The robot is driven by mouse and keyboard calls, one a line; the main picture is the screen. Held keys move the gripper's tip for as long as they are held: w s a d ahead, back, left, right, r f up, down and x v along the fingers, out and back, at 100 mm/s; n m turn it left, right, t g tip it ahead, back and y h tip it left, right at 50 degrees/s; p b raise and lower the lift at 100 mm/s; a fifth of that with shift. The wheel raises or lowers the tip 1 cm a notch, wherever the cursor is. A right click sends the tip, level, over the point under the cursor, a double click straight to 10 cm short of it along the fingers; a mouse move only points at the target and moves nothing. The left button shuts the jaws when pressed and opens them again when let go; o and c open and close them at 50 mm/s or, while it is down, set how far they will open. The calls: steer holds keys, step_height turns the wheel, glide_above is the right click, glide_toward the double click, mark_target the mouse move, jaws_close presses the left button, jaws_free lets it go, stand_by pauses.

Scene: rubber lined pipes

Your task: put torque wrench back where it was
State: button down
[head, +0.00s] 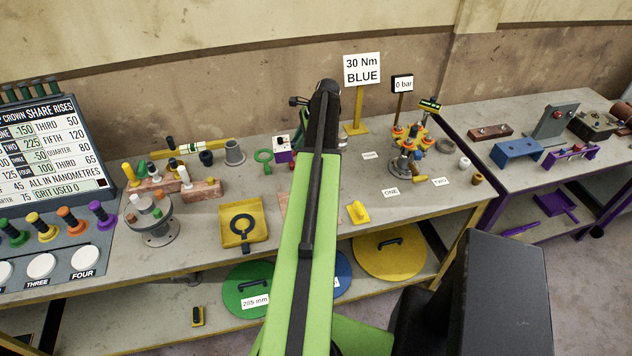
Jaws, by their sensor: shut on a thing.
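My arm reaches forward over the bench, and my gripper (326,96) is at its far end, in front of the back wall. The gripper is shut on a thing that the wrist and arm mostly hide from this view. A small dark piece with a little green shows just left of the gripper, and I cannot tell whether it belongs to the held thing. I cannot make out a torque wrench for certain anywhere in the head view. A sign reading "30 Nm BLUE" (362,69) stands on a yellow post right of the gripper.
The grey bench (330,228) holds a yellow tray (241,234), a flanged fitting (411,160) with yellow and orange parts under a "0 bar" sign (402,84), and several pipe parts. A scoreboard (52,150) stands left. A second bench (478,122) adjoins at right. My arm hides the bench's middle.

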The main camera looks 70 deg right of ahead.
steer(key=shift+s+d, duration=0.2)
steer(key=shift+d, duration=0.3)
steer(key=shift+a+r, duration=0.1)
steer(key=shift+a, duration=0.05)
steer(key=w+a+f+b, duration=0.2)
steer(key=a, duration=0.1)
steer(key=w+a+f+b, duration=0.2)
steer(key=a, duration=0.1)
steer(key=w+a+f+b, duration=0.3)
steer(key=shift+f, duration=0.1)
steer(key=shift+w+a, duration=0.1)
steer(key=shift+w, duration=0.05)
step_height(320, 180, down, 4)
steer(key=b, duration=0.4)
steer(key=shift+r, duration=0.25)
steer(key=shift+f, duration=0.2)
steer(key=c, duration=1.2)
jaws_free()
